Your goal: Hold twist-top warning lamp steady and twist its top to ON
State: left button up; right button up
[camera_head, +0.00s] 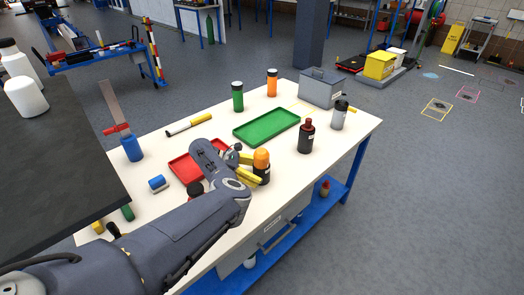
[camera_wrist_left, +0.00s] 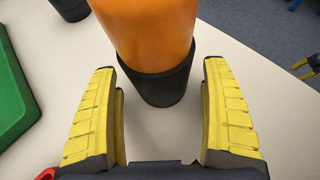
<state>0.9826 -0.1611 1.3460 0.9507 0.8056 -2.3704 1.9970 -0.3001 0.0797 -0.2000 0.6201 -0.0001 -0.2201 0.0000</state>
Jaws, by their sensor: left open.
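The warning lamp (camera_head: 261,160) has an orange top and a dark base and stands upright on the white table (camera_head: 340,149). My left gripper (camera_head: 247,166) is at the lamp with its yellow fingers. In the left wrist view the lamp (camera_wrist_left: 153,38) is just ahead, between and slightly beyond the yellow fingertips. The left gripper (camera_wrist_left: 160,90) is open, with a clear gap on each side of the lamp. The lamp's upper end is cut off in that view.
A dark red bottle (camera_head: 306,138) and a grey bottle (camera_head: 339,115) stand right of the lamp. A green tray (camera_head: 267,125) lies behind it. A red tray (camera_head: 187,166) is partly behind my left arm.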

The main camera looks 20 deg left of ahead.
pick_arm(q)
jog(key=shift+w+d+f, duration=0.1)
jog(key=shift+d+f, duration=0.2)
jog(key=shift+d, duration=0.1)
jog(key=c, duration=1)
jog(key=shift+o, duration=0.2)
